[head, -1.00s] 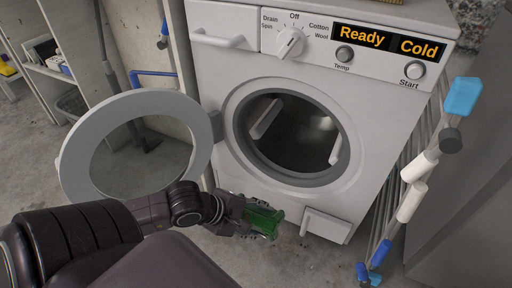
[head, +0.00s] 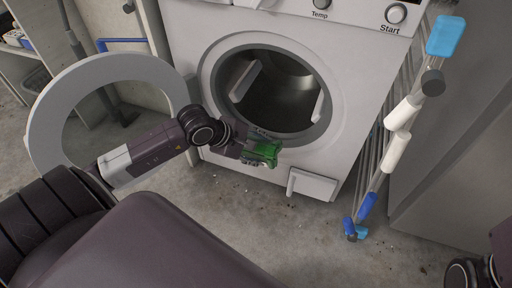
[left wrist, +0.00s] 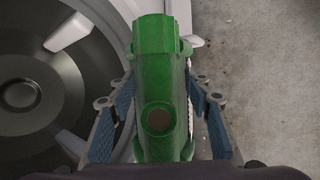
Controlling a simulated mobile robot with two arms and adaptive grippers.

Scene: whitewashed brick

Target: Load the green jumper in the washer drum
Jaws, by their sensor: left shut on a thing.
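The green jumper (head: 267,148) is a small folded bundle held in my left gripper (head: 258,153), just in front of the washer, by the lower rim of the opening. In the left wrist view the jumper (left wrist: 158,70) stands between the two blue-padded fingers of the left gripper (left wrist: 160,95), with the opening to its left. The washer drum (head: 292,98) is dark and looks empty, with pale paddles on its wall. The round washer door (head: 48,112) is swung open to the left, partly behind my left arm. My right gripper is out of view.
The washer front (head: 350,60) has a small flap (head: 313,185) low on the right. A folded drying rack (head: 398,150) with blue and white parts leans to the right, beside a grey panel (head: 450,180). Concrete floor lies in front.

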